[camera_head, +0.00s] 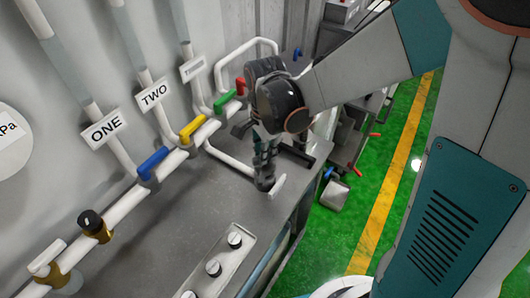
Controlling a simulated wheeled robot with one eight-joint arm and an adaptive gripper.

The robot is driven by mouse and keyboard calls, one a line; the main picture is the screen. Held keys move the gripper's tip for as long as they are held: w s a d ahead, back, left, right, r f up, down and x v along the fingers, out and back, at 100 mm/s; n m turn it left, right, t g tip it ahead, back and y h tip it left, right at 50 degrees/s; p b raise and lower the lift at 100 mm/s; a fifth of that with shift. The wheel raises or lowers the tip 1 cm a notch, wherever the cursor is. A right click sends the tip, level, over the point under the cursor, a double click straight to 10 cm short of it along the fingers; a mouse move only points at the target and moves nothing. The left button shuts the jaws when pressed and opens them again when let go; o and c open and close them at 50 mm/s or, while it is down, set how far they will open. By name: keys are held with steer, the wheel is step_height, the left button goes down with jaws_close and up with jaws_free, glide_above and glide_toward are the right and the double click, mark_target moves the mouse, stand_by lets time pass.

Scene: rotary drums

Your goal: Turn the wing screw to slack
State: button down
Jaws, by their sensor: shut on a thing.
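My gripper (264,182) points down at the grey bench top, near its right edge. It is shut on a small part at the bench, which I take for the wing screw; the fingers hide most of it. A pale flat piece (278,186) shows just right of the fingertips. How far the screw is turned cannot be seen.
Pipes with blue (153,162), yellow (193,127), green (225,101) and red (240,85) handles run along the left wall. A panel with several knobs (214,267) lies on the front bench.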

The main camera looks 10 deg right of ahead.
steer(key=n, duration=0.4)
steer(key=shift+n+b, duration=0.3)
steer(key=shift+b, duration=0.05)
steer(key=n, duration=0.4)
steer(key=shift+n+b, duration=0.3)
steer(key=n, duration=0.9)
steer(key=shift+b, duration=0.3)
steer(key=shift+n, duration=0.3)
steer(key=c, duration=1.6)
jaws_free()
steer(key=shift+r, duration=0.15)
